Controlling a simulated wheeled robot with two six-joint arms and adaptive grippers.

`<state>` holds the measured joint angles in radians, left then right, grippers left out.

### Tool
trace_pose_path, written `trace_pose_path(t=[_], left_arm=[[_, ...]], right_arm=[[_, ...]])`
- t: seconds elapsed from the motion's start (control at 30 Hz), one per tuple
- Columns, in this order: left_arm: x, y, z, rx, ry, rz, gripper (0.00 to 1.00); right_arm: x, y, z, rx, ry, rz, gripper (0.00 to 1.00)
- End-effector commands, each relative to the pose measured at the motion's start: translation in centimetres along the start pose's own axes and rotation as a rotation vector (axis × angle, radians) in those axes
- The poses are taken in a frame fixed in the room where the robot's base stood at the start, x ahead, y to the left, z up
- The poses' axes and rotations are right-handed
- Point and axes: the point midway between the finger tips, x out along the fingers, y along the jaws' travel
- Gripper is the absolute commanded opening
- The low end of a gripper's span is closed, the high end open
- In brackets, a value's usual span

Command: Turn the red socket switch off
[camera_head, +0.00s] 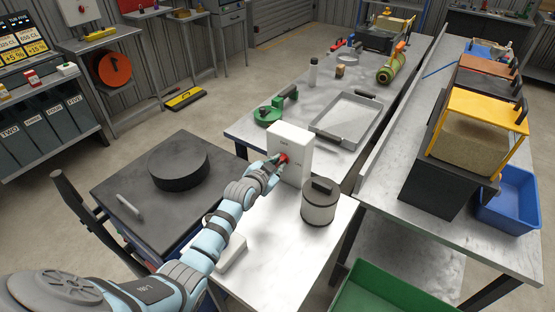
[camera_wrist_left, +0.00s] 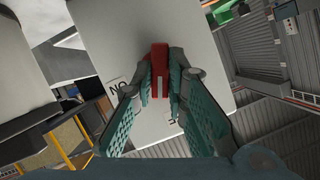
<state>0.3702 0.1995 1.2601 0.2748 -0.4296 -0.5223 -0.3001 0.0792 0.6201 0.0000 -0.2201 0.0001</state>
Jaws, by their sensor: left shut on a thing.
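The red socket switch (camera_head: 283,159) is on the front of a white upright box (camera_head: 291,139) standing on the metal table. My left gripper (camera_head: 278,164) is at the switch, its fingers closed around the red part. In the left wrist view the red switch (camera_wrist_left: 159,70) sits between the two fingers of the left gripper (camera_wrist_left: 160,85), against the white face of the box (camera_wrist_left: 205,60). Some lettering shows on the box, partly hidden by the fingers. The switch's exact position is hard to tell. My right gripper is not in view.
A grey canister (camera_head: 319,205) with a dark handle stands right of the box, close to my arm. A metal tray (camera_head: 350,115) and a green tool (camera_head: 268,115) lie behind it. A black disc (camera_head: 178,167) rests on the dark cart at left.

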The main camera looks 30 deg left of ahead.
Motion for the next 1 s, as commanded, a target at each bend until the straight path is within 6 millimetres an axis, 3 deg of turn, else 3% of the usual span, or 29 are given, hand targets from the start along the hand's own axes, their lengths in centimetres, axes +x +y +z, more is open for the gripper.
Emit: trace_pose_path(t=[0.5, 1.0], left_arm=[[0.1, -0.3, 0.2, -0.323, 0.001, 0.134, 0.0], [0.1, -0.3, 0.1, -0.384, 0.001, 0.16, 0.0]], right_arm=[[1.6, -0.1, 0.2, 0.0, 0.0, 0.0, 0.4], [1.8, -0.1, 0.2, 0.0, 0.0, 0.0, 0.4]])
